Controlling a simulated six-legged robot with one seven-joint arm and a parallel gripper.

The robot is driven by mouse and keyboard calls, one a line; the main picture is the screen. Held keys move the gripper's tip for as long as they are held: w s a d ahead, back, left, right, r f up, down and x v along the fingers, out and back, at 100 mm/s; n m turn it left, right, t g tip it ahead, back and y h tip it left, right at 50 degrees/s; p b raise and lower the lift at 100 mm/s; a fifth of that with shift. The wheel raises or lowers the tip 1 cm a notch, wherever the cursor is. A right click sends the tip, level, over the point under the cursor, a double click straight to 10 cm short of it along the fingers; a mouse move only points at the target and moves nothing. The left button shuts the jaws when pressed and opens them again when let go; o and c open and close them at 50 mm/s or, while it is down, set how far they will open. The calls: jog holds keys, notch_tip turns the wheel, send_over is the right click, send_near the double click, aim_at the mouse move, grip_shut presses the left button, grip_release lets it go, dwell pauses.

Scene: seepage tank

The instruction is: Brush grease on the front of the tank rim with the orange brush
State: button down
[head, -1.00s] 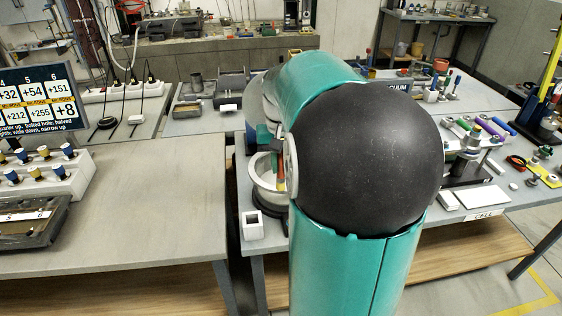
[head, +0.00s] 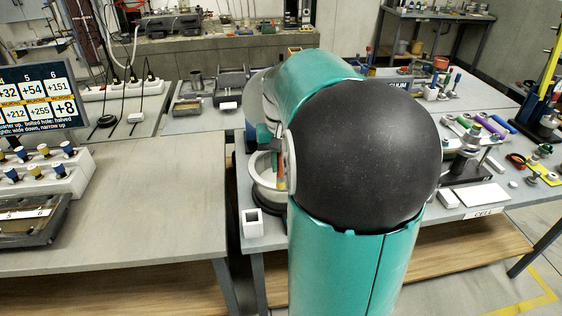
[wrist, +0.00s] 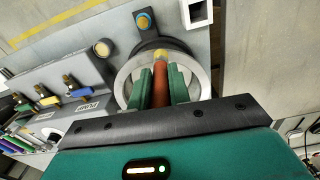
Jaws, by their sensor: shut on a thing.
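My gripper (wrist: 163,82) shows in the wrist view with its two green fingers shut on the orange brush (wrist: 160,88). The brush points away from the wrist, and its yellowish end (wrist: 160,54) lies over the ring-shaped tank (wrist: 205,78). I cannot tell whether that end touches the rim. In the head view the pale round tank (head: 264,181) stands on the bench, left of my arm, and its right side is hidden by the arm. A small part of the brush (head: 280,166) shows there beside the arm, over the tank; the fingers are mostly hidden.
A small white square block (head: 252,224) stands at the bench edge just in front of the tank. The left table (head: 150,190) has clear surface.

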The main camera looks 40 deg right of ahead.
jog(key=shift+d, duration=0.1)
jog(key=shift+s+d, duration=0.7)
jog(key=shift+d, duration=0.2)
jog(key=shift+d, duration=0.1)
jog(key=shift+s+d, duration=0.7)
jog(key=shift+d, duration=0.2)
jog(key=shift+w+a, duration=0.7)
jog(key=shift+a, duration=0.3)
jog(key=shift+a, duration=0.1)
jog(key=shift+w+a, duration=0.7)
jog(key=shift+a, duration=0.2)
